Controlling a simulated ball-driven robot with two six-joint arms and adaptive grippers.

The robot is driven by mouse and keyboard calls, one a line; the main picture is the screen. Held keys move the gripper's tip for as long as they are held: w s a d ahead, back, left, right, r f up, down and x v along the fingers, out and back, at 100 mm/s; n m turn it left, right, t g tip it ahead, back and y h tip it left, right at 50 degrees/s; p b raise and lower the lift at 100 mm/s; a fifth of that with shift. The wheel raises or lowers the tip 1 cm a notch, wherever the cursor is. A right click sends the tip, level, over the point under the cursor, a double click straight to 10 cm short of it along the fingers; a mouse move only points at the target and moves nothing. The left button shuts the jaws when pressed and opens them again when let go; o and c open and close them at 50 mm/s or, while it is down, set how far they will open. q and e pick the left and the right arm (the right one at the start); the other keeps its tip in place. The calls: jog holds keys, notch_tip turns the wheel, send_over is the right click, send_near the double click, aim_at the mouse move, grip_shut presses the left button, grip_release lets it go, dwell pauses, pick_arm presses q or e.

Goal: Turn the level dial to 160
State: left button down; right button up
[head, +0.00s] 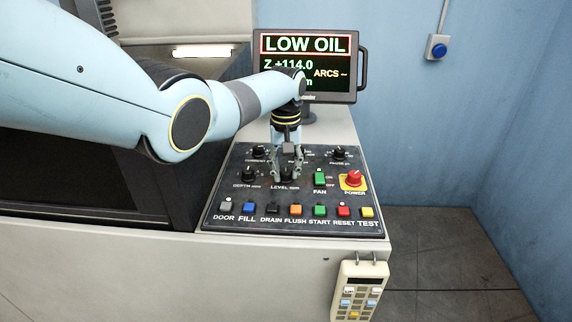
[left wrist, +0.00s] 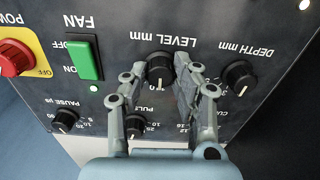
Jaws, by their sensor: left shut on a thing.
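The level dial (left wrist: 160,68) is a black round knob under the label LEVEL mm, seen upside down in the left wrist view. My left gripper (left wrist: 157,80) has its fingers on both sides of this dial and is shut on it. In the head view the left gripper (head: 287,170) reaches down onto the panel, and its fingers hide most of the level dial (head: 287,177). The dial's scale is mostly covered by the fingers, so its setting cannot be read. My right gripper is not in view.
The depth dial (head: 249,174) is left of the level dial, the green fan switch (head: 320,178) and red power knob (head: 354,178) right. A row of buttons, including orange FLUSH (head: 296,210), lies in front. A monitor (head: 308,66) reads LOW OIL. A remote (head: 359,291) hangs at the front.

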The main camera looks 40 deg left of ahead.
aim_at(286, 171)
pick_arm(q)
jog(key=m+p, duration=0.1)
jog(key=m, duration=0.3)
jog(key=shift+r+m, duration=0.1)
jog(key=shift+m, duration=2.7)
jog(key=c, duration=1)
grip_release()
notch_tip(286, 171, up, 12)
jog(key=shift+f, duration=0.1)
